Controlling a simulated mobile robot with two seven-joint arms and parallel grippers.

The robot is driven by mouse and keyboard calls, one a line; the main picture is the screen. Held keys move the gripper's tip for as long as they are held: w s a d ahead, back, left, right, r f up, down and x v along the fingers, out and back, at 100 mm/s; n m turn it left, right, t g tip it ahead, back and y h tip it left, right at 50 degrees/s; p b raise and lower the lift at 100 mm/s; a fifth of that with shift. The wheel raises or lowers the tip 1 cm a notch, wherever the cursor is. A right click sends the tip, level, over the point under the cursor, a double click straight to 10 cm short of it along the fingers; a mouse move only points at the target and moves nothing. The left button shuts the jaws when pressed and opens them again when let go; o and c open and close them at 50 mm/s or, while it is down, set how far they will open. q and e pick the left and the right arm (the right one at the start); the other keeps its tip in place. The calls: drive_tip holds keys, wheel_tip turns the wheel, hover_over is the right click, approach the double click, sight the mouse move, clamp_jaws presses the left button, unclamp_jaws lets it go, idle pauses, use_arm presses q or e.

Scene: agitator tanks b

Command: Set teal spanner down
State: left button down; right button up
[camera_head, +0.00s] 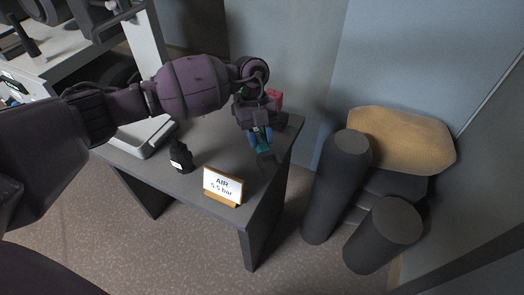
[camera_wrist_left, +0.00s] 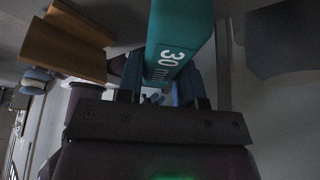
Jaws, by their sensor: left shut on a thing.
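The teal spanner (camera_head: 265,149) hangs below my left gripper (camera_head: 261,137) over the right part of the grey table (camera_head: 216,147). My left gripper is shut on it. In the left wrist view the spanner (camera_wrist_left: 180,32) fills the top middle, with "30 mm" printed in white. The fingers are partly hidden behind it. I cannot tell whether its lower end touches the tabletop. My right gripper is not in view.
A white sign reading "AIR 5.5 bar" (camera_head: 222,184) stands at the table's front edge. A black object (camera_head: 180,157) and a pale tray (camera_head: 148,139) are left of it. A red object (camera_head: 274,96) is behind the gripper. Dark cylinders (camera_head: 338,185) and a tan sack (camera_head: 402,139) stand right.

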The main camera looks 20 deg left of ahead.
sight(260, 151)
use_arm(q)
drive_tip(key=shift+f, duration=0.45)
wheel_tip(260, 151, down, 4)
drive_tip(key=shift+s+f+b, duration=0.1)
drive_tip(key=shift+f+b, duration=0.1)
drive_tip(key=shift+b, duration=0.7)
drive_tip(key=shift+f, duration=0.3)
drive_tip(key=shift+r, duration=0.2)
drive_tip(key=c, duration=0.8)
unclamp_jaws()
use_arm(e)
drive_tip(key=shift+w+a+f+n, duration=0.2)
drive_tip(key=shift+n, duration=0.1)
